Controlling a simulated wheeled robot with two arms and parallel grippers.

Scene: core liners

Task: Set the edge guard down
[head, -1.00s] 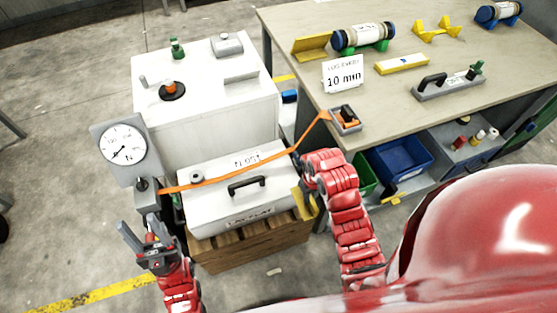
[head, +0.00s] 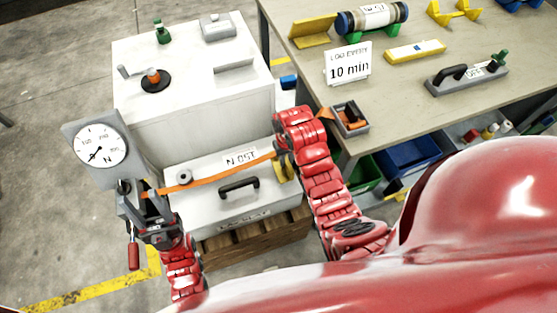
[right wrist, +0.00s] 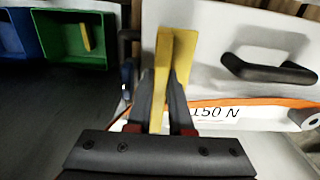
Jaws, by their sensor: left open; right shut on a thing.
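The yellow edge guard (head: 284,168) is in my right gripper (head: 283,150), at the right end of the white lidded box. In the right wrist view the edge guard (right wrist: 172,65) stands between the fingers of my right gripper (right wrist: 165,95), with its angled yellow faces showing. I cannot tell whether it touches the box. An orange strap (head: 215,175) runs across the box top and passes close to the right gripper. My left gripper (head: 143,208) is open, just below the round dial gauge (head: 98,146) at the box's left end.
The white box (head: 250,205) sits on a wooden pallet (head: 260,238), in front of a taller white cabinet (head: 190,65). A workbench (head: 400,80) on the right carries a strap holder (head: 350,118) and a "10 min" sign (head: 347,65). Blue (head: 408,155) and green bins sit below.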

